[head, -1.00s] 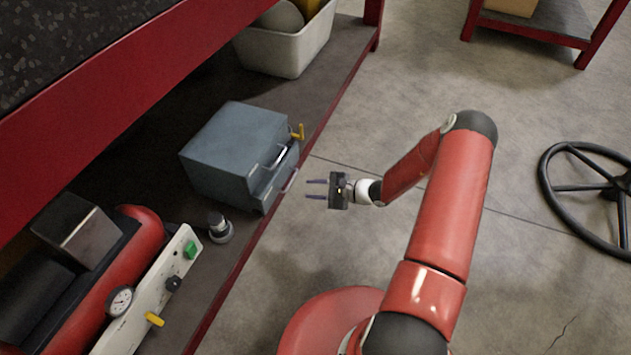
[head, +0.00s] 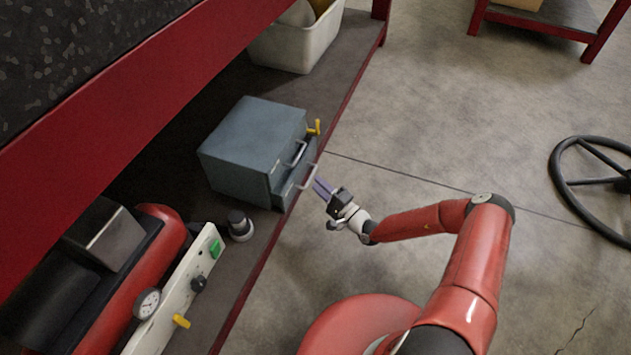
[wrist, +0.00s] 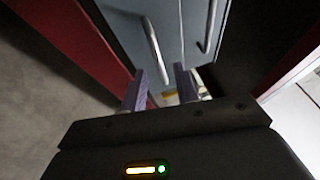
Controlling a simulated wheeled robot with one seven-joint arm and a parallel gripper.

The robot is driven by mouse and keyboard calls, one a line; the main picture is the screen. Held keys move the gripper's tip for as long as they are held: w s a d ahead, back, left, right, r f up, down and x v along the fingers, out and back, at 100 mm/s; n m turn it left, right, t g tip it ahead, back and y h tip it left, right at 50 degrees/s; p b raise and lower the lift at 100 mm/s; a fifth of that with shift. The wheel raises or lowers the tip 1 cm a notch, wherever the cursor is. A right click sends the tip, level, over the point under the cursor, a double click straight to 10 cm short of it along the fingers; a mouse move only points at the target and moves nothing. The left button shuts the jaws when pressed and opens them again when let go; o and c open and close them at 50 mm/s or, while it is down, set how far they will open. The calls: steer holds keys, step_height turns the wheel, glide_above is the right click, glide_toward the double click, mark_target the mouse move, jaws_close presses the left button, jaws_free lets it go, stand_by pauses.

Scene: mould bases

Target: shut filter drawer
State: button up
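A blue-grey cabinet (head: 245,150) sits on the low shelf. Its lower drawer (head: 291,190) stands slightly out from the front, with a metal bar handle (head: 303,180). A second handle (head: 294,156) is on the front above it, which looks shut. My gripper (head: 321,186) is just off the lower handle, fingers pointing toward the cabinet. In the wrist view my gripper (wrist: 162,82) is open and empty, two purple-grey fingers apart. The nearer handle (wrist: 155,50) lies ahead of the fingertips; I cannot tell whether they touch.
A yellow lever (head: 314,127) sticks out at the cabinet's far side. A red compressor (head: 150,250) with a white panel is at lower left. A white bin (head: 300,48) is behind.

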steer(key=shift+x, duration=1.45)
jaws_close()
